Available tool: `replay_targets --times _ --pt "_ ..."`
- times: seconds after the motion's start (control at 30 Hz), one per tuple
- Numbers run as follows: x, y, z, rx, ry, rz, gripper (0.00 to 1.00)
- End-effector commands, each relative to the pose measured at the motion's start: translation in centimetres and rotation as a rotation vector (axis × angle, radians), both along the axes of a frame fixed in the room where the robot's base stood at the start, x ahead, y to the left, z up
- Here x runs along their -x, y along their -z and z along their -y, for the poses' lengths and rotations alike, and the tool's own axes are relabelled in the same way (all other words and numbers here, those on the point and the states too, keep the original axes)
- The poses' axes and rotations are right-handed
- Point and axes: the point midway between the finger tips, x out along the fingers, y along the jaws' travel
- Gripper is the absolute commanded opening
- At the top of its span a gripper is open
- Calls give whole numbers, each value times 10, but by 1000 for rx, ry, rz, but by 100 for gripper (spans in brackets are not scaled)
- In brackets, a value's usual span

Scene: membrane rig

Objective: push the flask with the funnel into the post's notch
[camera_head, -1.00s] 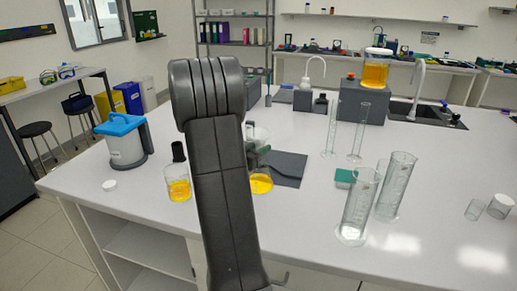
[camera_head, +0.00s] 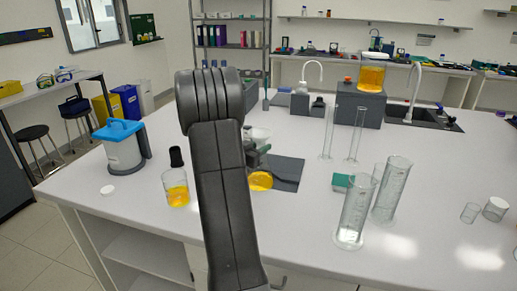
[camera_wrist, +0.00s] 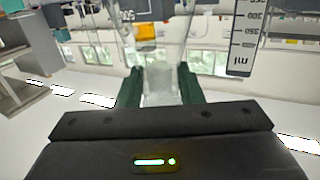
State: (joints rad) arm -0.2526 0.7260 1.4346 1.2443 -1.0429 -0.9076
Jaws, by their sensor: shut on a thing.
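The flask (camera_head: 260,181) shows as a yellow-filled base just right of my arm, at the left edge of a dark grey plate (camera_head: 288,174). The pale funnel (camera_head: 258,133) shows above it, partly hidden by my arm. My gripper (camera_wrist: 159,86) has its dark green fingers closed on both sides of a clear neck, which I take to be the flask's. Clear glass with a "125" mark (camera_wrist: 127,15) widens above the fingers in the wrist view. Grey parts beside the flask may belong to the post. I cannot make out the notch or whether the flask touches it.
A grey box (camera_head: 360,108) holds a yellow jar (camera_head: 371,76). A blue-lidded container (camera_head: 122,150) stands at left.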

Motion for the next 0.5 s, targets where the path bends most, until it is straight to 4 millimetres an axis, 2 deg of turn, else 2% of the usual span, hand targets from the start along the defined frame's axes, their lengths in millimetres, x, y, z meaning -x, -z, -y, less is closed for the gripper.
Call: replay_targets --times 0.23,0.5 --pt "-13 -1 4 0 -1 0 1" --pt "-16 0 5 0 -1 0 1"
